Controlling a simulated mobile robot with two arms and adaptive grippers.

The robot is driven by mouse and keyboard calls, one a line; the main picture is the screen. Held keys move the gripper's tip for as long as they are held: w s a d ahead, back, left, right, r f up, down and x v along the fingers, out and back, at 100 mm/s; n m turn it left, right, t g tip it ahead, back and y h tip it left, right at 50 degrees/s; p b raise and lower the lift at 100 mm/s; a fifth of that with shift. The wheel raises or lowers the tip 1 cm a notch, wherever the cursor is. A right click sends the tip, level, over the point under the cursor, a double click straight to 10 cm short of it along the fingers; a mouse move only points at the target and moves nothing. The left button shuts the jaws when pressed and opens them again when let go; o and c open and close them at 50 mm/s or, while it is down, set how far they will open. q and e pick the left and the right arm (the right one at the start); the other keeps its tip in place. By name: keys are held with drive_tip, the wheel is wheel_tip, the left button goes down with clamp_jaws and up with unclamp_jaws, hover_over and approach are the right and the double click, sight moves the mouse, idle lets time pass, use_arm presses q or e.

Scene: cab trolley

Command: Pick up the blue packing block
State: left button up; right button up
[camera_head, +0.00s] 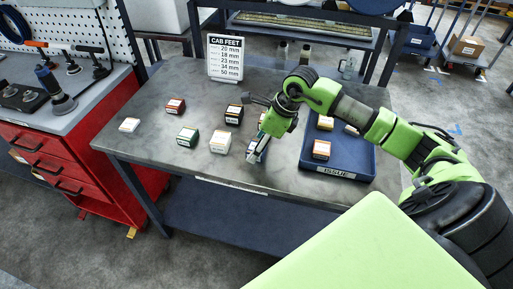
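My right gripper (257,152) reaches down to the grey table from the right, near the table's front middle. A small pale and dark-bluish shape shows at its fingers. I cannot tell whether it is the blue packing block or part of the gripper, nor whether the fingers are shut. No other block outside the tray looks clearly blue. On the table are a red block (175,106), a green block (187,137), a black block (234,115) and pale blocks with yellowish tops (220,142). Another block behind the gripper is mostly hidden. My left gripper is not in view.
A blue tray (338,173) marked ISSUE stands right of my gripper, with several blocks in it, partly under my arm. A CAB FEET sign (225,57) stands at the back. A red tool cabinet (62,155) is left of the table.

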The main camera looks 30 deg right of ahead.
drive_tip(key=c, duration=1.2)
drive_tip(key=shift+c, duration=0.2)
